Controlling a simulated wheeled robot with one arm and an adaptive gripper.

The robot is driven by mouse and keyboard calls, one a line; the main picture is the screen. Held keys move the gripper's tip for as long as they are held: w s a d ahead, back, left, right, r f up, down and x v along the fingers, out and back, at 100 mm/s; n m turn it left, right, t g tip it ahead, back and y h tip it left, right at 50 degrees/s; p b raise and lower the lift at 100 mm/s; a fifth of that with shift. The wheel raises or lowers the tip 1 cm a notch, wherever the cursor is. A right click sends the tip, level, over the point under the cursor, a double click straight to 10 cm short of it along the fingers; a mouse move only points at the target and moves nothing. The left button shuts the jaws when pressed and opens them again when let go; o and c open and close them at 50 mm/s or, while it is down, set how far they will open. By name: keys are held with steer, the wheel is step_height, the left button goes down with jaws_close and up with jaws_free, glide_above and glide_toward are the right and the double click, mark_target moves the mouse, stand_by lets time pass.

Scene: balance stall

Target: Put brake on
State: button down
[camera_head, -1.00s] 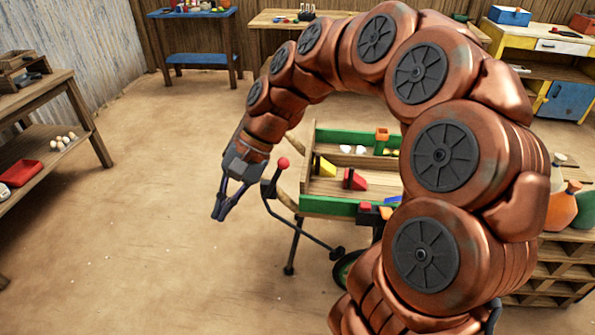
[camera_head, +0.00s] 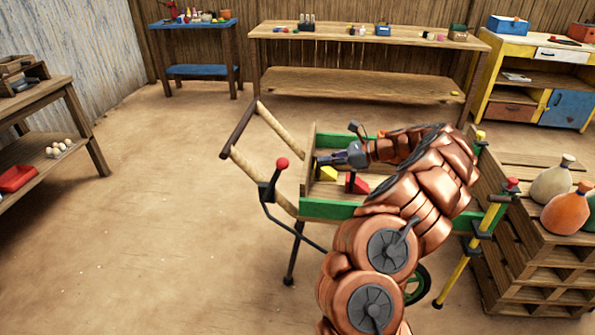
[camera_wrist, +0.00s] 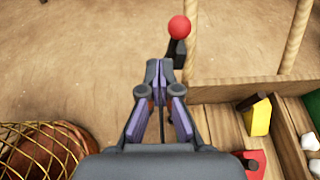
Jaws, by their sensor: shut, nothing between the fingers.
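The brake lever is a dark bent rod with a red knob (camera_head: 281,164), beside the handle end of the green-edged wooden cart (camera_head: 328,209). The red knob also shows in the wrist view (camera_wrist: 180,27), just beyond my fingertips. My gripper (camera_head: 324,159) is over the cart's near-handle end, to the right of the knob and apart from it in the head view. Its fingers are together and empty, as the wrist view also shows (camera_wrist: 160,68). The lever's lower end passes toward the cart's underside, partly hidden by my arm.
Yellow (camera_head: 328,174) and red (camera_head: 356,184) blocks lie in the cart. Wooden handles (camera_head: 275,128) stick out at its left. A yellow pole (camera_head: 460,270) and a crate stack (camera_head: 520,260) with gourd-like jars stand right.

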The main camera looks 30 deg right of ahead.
steer(key=s+d+f+m, duration=0.1)
steer(key=d+f+m, duration=0.1)
steer(key=d+f, duration=0.15)
glide_toward(287, 162)
steer(key=w+a+f, duration=0.4)
steer(key=shift+f+t+h+p, duration=0.3)
steer(key=shift+f+p, duration=0.1)
steer(key=shift+w+r, duration=0.1)
steer(key=shift+w, duration=0.1)
steer(key=p, duration=0.1)
steer(key=w+a+r+p, duration=0.1)
steer(key=p, duration=0.1)
steer(key=shift+a+r+h, duration=0.1)
steer(key=shift+r+h, duration=0.2)
steer(key=shift+h, duration=0.1)
steer(key=w+a+r+g+h+p, duration=0.1)
steer(key=w+a+g+h+p, duration=0.2)
steer(key=w+a+p, duration=0.6)
steer(key=shift+a+r+n+g+h+p, duration=0.35)
steer(key=shift+a+g+p, duration=0.3)
steer(key=shift+p, duration=1.45)
